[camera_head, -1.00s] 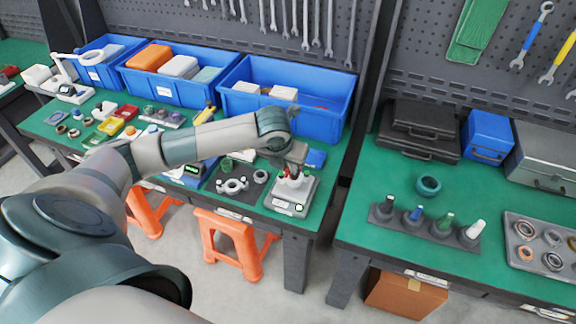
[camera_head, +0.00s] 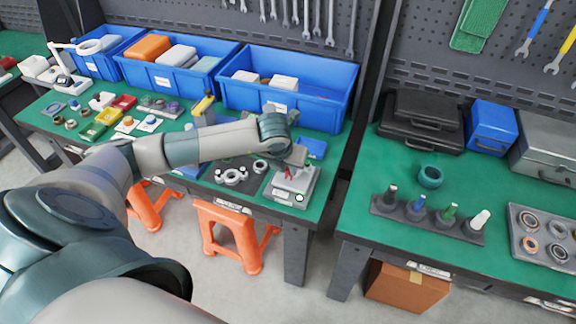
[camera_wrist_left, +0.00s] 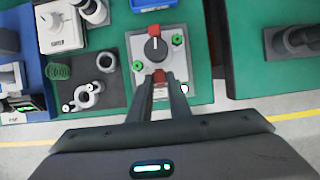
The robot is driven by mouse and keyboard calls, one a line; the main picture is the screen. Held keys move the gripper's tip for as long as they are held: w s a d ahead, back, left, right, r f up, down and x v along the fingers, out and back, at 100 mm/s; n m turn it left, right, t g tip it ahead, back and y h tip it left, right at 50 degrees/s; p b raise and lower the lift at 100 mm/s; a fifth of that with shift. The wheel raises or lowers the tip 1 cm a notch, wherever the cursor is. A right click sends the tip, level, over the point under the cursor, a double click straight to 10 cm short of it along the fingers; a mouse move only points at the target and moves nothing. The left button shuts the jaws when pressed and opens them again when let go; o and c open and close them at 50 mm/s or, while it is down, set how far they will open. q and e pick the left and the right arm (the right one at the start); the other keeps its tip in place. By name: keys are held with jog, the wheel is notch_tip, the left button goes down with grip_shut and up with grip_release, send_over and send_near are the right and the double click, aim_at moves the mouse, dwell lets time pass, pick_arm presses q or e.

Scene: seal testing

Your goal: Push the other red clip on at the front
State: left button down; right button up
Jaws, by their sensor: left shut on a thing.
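The test fixture (camera_wrist_left: 137,42) is a pale plate with a black round knob (camera_wrist_left: 155,49) at its middle and a green knob on each side. One red clip (camera_wrist_left: 154,28) sits at the far edge of the black knob. The other red clip (camera_wrist_left: 159,74) is at the near, front side, between the fingertips of my left gripper (camera_wrist_left: 160,79). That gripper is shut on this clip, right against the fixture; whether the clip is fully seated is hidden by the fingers. In the head view my left gripper (camera_head: 289,173) is over the fixture (camera_head: 287,196). My right gripper is out of view.
A dark mat (camera_wrist_left: 113,88) with a white ring-shaped part (camera_wrist_left: 88,97) lies left of the fixture. Blue bins (camera_head: 290,122) stand behind. The table's front edge is close, with an orange stool (camera_head: 228,218) below. A second green table (camera_head: 362,222) stands right, across a gap.

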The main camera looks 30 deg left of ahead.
pick_arm(q)
jog(key=shift+b, duration=0.35)
dwell(1.1)
jog(key=shift+f+b, duration=1.65)
jog(key=shift+b, duration=0.1)
dwell(1.2)
jog(key=c, duration=1.6)
grip_release()
jog(key=shift+o, duration=0.2)
jog(key=shift+r, duration=0.1)
notch_tip(320, 180, up, 7)
jog(key=p, duration=0.3)
